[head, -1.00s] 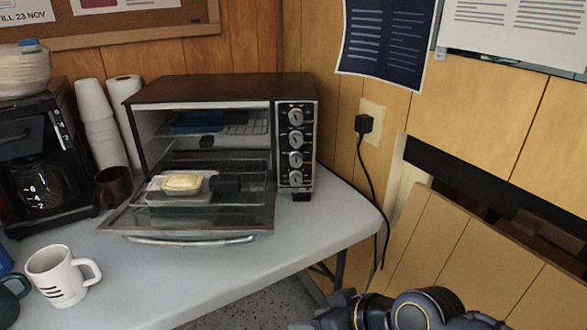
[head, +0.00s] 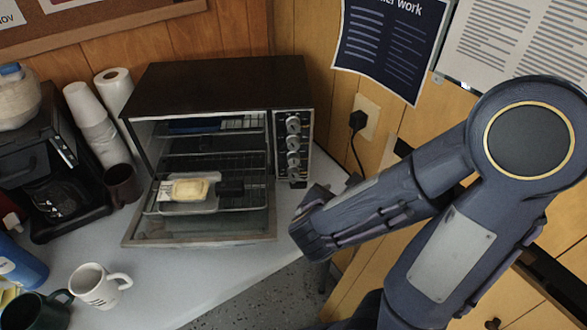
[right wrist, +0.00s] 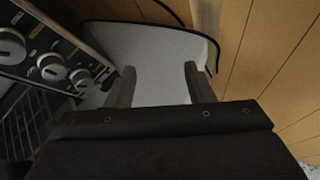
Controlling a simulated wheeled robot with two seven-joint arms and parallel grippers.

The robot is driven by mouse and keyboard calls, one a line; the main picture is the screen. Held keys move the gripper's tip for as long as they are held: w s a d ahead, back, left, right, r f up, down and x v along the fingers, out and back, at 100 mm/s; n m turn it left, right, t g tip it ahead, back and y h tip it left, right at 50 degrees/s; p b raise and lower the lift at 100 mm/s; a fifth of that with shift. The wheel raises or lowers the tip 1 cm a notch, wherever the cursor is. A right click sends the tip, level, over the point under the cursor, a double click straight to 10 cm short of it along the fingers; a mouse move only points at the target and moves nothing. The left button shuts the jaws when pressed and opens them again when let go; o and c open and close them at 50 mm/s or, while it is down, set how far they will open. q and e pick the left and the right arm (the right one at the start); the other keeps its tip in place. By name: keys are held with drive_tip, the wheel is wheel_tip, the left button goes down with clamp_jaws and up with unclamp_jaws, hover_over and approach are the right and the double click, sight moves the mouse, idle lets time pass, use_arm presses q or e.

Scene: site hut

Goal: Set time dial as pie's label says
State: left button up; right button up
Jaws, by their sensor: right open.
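The toaster oven (head: 215,88) stands on the table with its glass door (head: 200,228) folded down. Its control panel has a column of several round dials (head: 292,143); they also show at the left of the right wrist view (right wrist: 50,67). Their markings are too small to read, so I cannot tell which is the time dial. The pie (head: 189,189), pale yellow in a tray, sits at the oven's front; a whitish label (head: 165,190) beside it is unreadable. My right gripper (right wrist: 160,80) is open and empty, just right of the dials, apart from them. My left gripper is out of view.
A coffee maker (head: 50,165), stacked white cups (head: 90,118), a paper roll (head: 116,88) and a dark mug (head: 122,184) stand left of the oven. A white mug (head: 94,286) is at front left. A plug (head: 357,120) with hanging cord is on the right wall.

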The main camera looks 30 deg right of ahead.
sight(294, 176)
drive_tip(key=w+a+n+t+y, duration=0.3)
drive_tip(key=w+a+n+t, duration=0.3)
drive_tip(key=n, duration=0.3)
drive_tip(key=shift+g, duration=0.5)
drive_tip(key=x, duration=0.4)
drive_tip(key=a+x, duration=0.1)
drive_tip(key=x, duration=0.2)
drive_tip(key=shift+w+f+b, duration=0.1)
drive_tip(key=shift+w+b, duration=0.2)
drive_tip(key=shift+b, duration=0.05)
drive_tip(key=c, duration=1)
